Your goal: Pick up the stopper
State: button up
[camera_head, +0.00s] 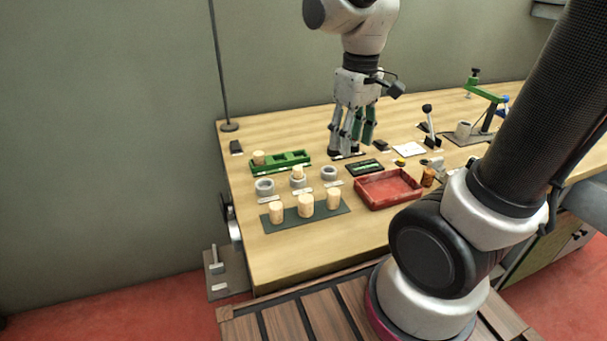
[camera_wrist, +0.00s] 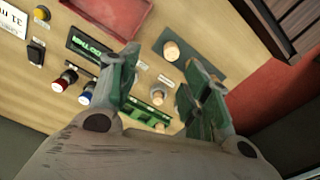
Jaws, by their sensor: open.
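Several pale cork stoppers are in view. Three stand upright on a dark green mat (camera_head: 290,224) near the front of the bench: a left stopper (camera_head: 276,212), a middle stopper (camera_head: 306,206) and a right stopper (camera_head: 334,199). Another stopper (camera_head: 298,172) sits at the middle grey ring, and one (camera_head: 259,157) is in the green rack (camera_head: 282,165). My gripper (camera_head: 353,143) is open and empty, pointing down behind the rings.
A red tray (camera_head: 389,203) lies right of the mat, with a small amber jar (camera_head: 428,177) beside it. A black-green display (camera_head: 365,168) lies between rings and tray. A thin pole (camera_head: 220,70) stands at the back left. Bare wood lies in front of the mat.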

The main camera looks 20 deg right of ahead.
aim_at(298, 168)
jog(key=w+a+f+n, duration=0.2)
jog(key=w, duration=0.1)
jog(key=w+a+f+n, duration=0.2)
jog(key=w+a+n, duration=0.1)
jog(key=w, duration=0.1)
jog(key=w+a+f+n, duration=0.2)
jog(key=w+n, duration=0.1)
jog(key=w, duration=0.1)
jog(key=shift+a+f, duration=0.1)
jog(key=shift+a, duration=0.3)
jog(key=shift+w+n, duration=0.1)
jog(key=shift+n, duration=0.4)
jog(key=shift+w+a+n, duration=0.1)
jog(key=shift+n, duration=0.2)
jog(key=f, duration=0.7)
jog(key=shift+w+f, duration=0.2)
jog(key=shift+f, duration=0.05)
jog(key=c, duration=0.8)
jog(key=shift+c, duration=0.2)
jog(key=shift+r, duration=0.1)
